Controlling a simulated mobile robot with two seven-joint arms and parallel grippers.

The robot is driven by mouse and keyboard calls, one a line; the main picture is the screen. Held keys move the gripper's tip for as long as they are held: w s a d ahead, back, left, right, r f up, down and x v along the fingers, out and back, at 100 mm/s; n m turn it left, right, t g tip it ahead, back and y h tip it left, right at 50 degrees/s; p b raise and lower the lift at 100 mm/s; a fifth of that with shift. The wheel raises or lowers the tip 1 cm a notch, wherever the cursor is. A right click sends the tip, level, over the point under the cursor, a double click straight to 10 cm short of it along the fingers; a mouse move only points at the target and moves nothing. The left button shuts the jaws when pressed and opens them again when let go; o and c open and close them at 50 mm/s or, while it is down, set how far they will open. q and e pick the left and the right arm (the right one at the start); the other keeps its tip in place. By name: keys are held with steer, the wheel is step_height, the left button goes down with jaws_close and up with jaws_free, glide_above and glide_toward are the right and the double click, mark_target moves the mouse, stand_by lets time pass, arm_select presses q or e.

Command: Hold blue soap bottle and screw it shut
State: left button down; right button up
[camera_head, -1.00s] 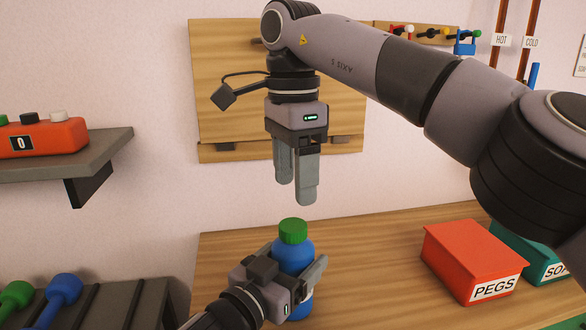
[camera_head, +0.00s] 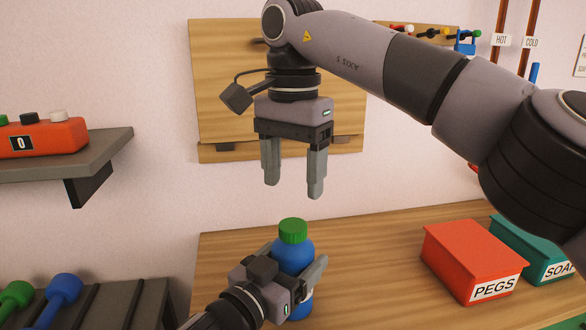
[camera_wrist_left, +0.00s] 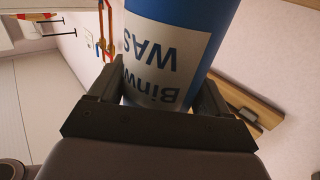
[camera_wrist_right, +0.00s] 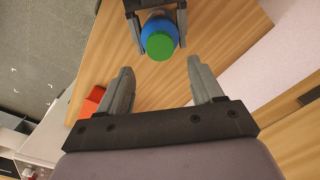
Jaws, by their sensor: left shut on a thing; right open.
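The blue soap bottle (camera_head: 293,257) stands upright at the wooden counter, with its green cap (camera_head: 293,231) on top. My left gripper (camera_head: 300,276) is shut around the bottle's body from the left. In the left wrist view the blue bottle (camera_wrist_left: 182,50) and its white label sit between the fingers. My right gripper (camera_head: 294,190) is open and empty, pointing down above the cap with a clear gap. In the right wrist view the green cap (camera_wrist_right: 160,46) lies beyond the open fingers (camera_wrist_right: 163,80). How tightly the cap sits cannot be told.
A red PEGS box (camera_head: 470,262) and a teal SOAP box (camera_head: 530,250) stand on the counter (camera_head: 370,245) to the right. A wooden board (camera_head: 225,90) is on the wall behind. A grey shelf (camera_head: 100,155) juts out at the left.

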mark_target(293, 225)
steer(key=shift+f, duration=3.85)
steer(key=c, duration=1.1)
